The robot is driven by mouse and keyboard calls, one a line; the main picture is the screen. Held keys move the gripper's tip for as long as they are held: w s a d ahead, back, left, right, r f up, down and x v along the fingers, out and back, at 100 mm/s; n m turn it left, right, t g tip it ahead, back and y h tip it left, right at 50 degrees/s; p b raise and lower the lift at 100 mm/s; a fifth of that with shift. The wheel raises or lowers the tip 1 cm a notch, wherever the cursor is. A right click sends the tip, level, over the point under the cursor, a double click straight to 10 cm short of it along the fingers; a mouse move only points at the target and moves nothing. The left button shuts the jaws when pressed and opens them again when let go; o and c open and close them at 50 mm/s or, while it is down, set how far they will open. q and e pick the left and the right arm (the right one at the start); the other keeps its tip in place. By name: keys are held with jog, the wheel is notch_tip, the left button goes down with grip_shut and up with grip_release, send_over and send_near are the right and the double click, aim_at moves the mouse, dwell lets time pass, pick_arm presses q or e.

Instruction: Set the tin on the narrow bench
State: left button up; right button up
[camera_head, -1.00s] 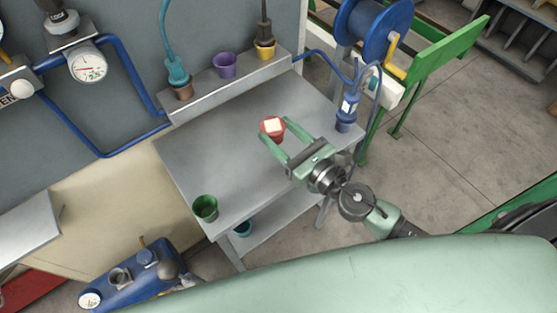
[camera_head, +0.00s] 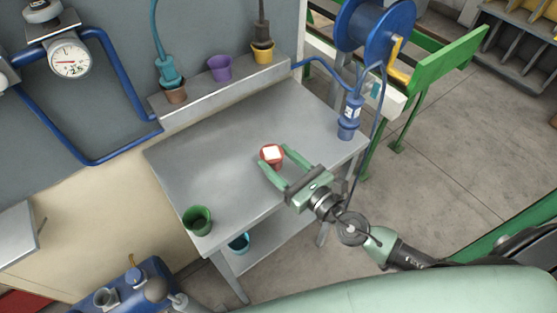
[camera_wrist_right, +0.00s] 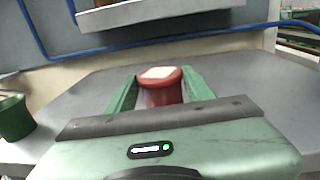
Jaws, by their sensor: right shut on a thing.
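A red tin (camera_head: 266,153) with a pale square on top sits between the fingertips of my right gripper (camera_head: 272,158). The gripper is shut on it, one green finger on each side. The tin also shows in the right wrist view (camera_wrist_right: 161,90) between the fingers. It is over the grey metal bench (camera_head: 225,140); I cannot tell whether its base touches the top. My left gripper is not in view.
A green pot (camera_head: 198,221) stands at the bench's front left corner, a blue bottle (camera_head: 349,122) at its right end. A raised back ledge (camera_head: 200,98) holds brown, purple (camera_head: 219,68) and yellow pots. A teal pot (camera_head: 239,242) is on the lower shelf. The bench's middle is clear.

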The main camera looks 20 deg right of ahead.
jog(key=o, duration=1.4)
jog(key=shift+f, duration=0.1)
jog(key=shift+s+d, duration=0.1)
jog(key=shift+s, duration=0.1)
jog(key=shift+b+v, duration=2.45)
jog(key=shift+v, duration=3.3)
